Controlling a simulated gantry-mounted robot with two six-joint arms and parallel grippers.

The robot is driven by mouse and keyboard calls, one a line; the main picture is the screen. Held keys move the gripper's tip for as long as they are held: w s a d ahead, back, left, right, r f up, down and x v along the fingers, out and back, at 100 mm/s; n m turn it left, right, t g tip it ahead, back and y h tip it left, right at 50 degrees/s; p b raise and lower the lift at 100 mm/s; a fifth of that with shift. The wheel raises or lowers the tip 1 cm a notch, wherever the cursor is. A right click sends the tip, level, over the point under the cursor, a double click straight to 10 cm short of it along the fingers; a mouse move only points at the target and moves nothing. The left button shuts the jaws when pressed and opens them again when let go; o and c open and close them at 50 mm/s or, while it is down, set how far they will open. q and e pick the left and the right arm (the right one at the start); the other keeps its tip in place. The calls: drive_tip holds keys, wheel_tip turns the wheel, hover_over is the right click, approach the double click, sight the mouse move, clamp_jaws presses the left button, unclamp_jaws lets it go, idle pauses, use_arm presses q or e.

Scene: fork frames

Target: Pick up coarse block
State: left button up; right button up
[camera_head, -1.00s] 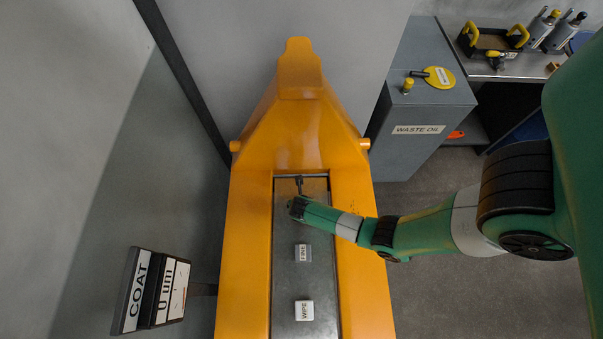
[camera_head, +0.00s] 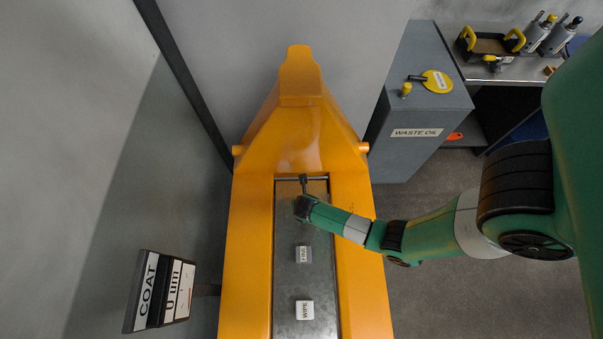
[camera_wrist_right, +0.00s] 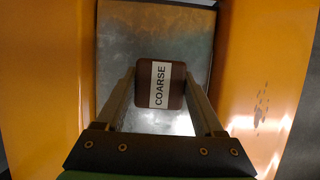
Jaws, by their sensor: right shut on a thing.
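The coarse block (camera_wrist_right: 160,86) is brown with a white label reading COARSE. In the right wrist view it sits between the two fingers of my right gripper (camera_wrist_right: 160,95), which is shut on it. In the head view my right gripper (camera_head: 302,207) is over the upper part of the grey metal plate, and the block is hidden there. I cannot tell whether the block touches the plate. My left gripper is in neither view.
The grey plate (camera_head: 290,281) lies in a yellow frame (camera_head: 250,259). A small block (camera_head: 304,254) and a white WIPE block (camera_head: 305,310) rest on it. A dark sign (camera_head: 160,291) stands left; a grey waste oil cabinet (camera_head: 425,110) stands right.

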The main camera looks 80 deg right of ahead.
drive_tip(key=s+a+r+p, duration=0.2)
drive_tip(key=s+r, duration=0.6)
drive_tip(key=s, duration=0.4)
drive_tip(key=shift+s+a+p, duration=0.3)
drive_tip(key=shift+a+p, duration=0.05)
drive_tip(key=shift+p, duration=0.3)
drive_tip(key=o, duration=0.9)
drive_tip(key=shift+r, duration=0.1)
drive_tip(key=shift+c, duration=0.2)
drive_tip(key=c, duration=1)
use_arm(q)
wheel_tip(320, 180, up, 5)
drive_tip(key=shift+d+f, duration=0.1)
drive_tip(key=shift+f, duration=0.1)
